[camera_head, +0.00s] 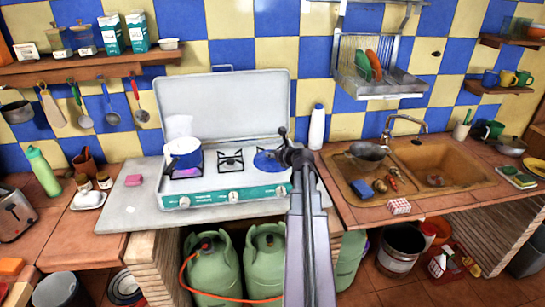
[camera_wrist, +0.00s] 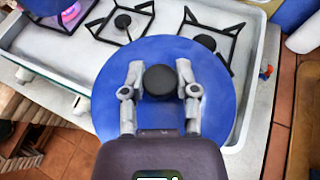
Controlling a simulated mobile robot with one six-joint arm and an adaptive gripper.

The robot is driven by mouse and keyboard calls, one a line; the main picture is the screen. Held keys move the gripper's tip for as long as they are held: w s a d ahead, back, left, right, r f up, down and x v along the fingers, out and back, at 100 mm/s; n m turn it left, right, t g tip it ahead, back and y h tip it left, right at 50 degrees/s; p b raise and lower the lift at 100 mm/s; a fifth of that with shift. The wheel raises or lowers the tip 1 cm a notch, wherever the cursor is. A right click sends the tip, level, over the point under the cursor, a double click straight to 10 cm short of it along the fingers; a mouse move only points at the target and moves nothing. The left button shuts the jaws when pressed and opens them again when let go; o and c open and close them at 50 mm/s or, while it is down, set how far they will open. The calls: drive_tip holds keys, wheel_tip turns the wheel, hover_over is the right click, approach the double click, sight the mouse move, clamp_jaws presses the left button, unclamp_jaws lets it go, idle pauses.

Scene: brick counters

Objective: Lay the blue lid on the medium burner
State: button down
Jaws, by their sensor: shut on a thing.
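The blue lid (camera_wrist: 218,112) is a round disc with a black knob (camera_wrist: 160,83). My gripper (camera_wrist: 160,74) is shut on the knob, one finger on each side. In the head view the lid (camera_head: 265,161) shows behind my arm at the right side of the stove, and my gripper (camera_head: 285,146) is at its right. The white stove (camera_head: 225,182) has three burners in a row. The middle burner (camera_wrist: 122,22) is bare. The right burner (camera_wrist: 206,43) is partly covered by the lid's far edge in the wrist view. I cannot tell whether the lid touches the stove.
A blue pot (camera_head: 183,153) stands on the left burner, where a flame (camera_wrist: 70,13) shows. The stove's raised white cover (camera_head: 220,100) stands behind. A white bottle (camera_head: 317,127) is right of the stove. A sink (camera_head: 430,165) lies further right.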

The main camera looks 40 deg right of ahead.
drive_tip(key=shift+s+d+f, duration=0.2)
drive_tip(key=shift+s+d, duration=0.2)
drive_tip(key=shift+s, duration=0.15)
drive_tip(key=shift+w, duration=0.1)
drive_tip(key=w+d+f+b, duration=0.1)
drive_tip(key=w+d, duration=0.8)
drive_tip(key=w, duration=0.2)
drive_tip(key=shift+w+f, duration=0.15)
drive_tip(key=shift+w, duration=0.05)
drive_tip(key=shift+d, duration=0.1)
drive_tip(key=f+b, duration=0.2)
drive_tip(key=w+f+b, duration=0.1)
drive_tip(key=b, duration=0.1)
drive_tip(key=shift+d+f, duration=0.35)
drive_tip(key=shift+f+b, duration=0.3)
drive_tip(key=shift+b, duration=0.1)
drive_tip(key=shift+c, duration=1.8)
unclamp_jaws()
